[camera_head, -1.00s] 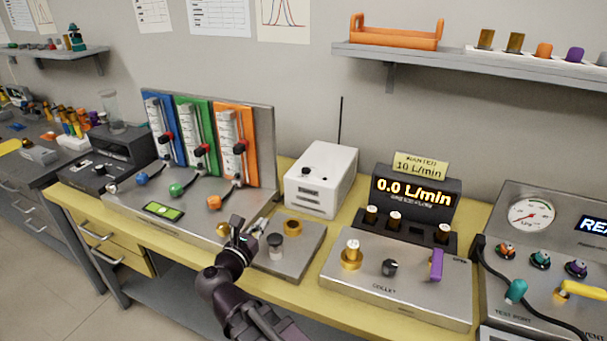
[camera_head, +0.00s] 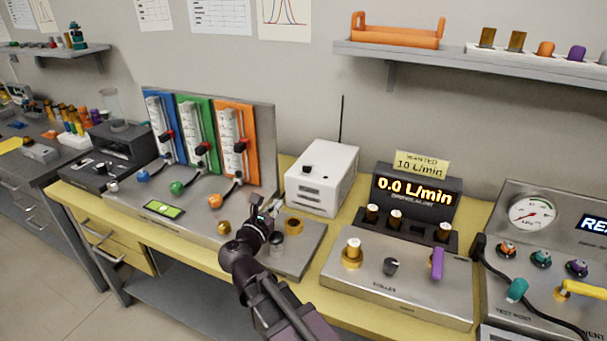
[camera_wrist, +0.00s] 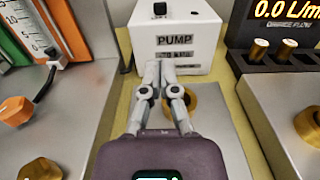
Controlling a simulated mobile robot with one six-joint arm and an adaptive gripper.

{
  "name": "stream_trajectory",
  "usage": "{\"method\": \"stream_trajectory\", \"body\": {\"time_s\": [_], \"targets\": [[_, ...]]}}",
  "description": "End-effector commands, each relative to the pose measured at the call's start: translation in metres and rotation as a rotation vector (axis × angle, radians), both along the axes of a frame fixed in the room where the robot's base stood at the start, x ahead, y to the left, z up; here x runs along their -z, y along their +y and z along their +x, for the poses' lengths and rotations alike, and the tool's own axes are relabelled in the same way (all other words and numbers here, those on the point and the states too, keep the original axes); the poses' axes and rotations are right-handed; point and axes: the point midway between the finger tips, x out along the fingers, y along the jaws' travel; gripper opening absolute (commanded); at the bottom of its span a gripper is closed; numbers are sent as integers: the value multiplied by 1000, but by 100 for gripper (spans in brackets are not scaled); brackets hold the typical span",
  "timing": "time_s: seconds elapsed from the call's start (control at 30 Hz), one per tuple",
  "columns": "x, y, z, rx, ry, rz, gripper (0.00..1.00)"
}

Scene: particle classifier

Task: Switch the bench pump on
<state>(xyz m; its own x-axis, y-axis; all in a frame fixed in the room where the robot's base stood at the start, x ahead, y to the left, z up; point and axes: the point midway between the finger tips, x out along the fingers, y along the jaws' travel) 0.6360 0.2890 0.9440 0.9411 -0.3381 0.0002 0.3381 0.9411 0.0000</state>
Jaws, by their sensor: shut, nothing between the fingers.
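The bench pump is a white box (camera_head: 321,178) at the back of the yellow bench, with a small black switch (camera_head: 306,170) on its top and a thin dark rod behind it. In the wrist view the pump (camera_wrist: 178,40) has a "PUMP" label on its front, and the black switch (camera_wrist: 160,9) shows at the top edge. I cannot tell the switch's position. My gripper (camera_head: 268,206) is shut and empty, in front of the pump over the grey plate. In the wrist view its fingertips (camera_wrist: 160,68) point at the pump's lower front, seemingly apart from it.
A flowmeter panel (camera_head: 265,130) with blue, green and orange strips stands left of the pump. A display (camera_head: 416,192) reading 0.0 L/min stands to its right, behind a steel box (camera_head: 340,283). A brass ring (camera_head: 293,226) sits on the grey plate. A shelf (camera_head: 480,65) hangs above right.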

Motion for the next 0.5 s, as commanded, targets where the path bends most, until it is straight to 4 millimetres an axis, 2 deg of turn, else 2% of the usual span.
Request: {"method": "stream_trajectory", "body": {"time_s": [0.5], "targets": [[0,-26,72,4,0,0,0]]}}
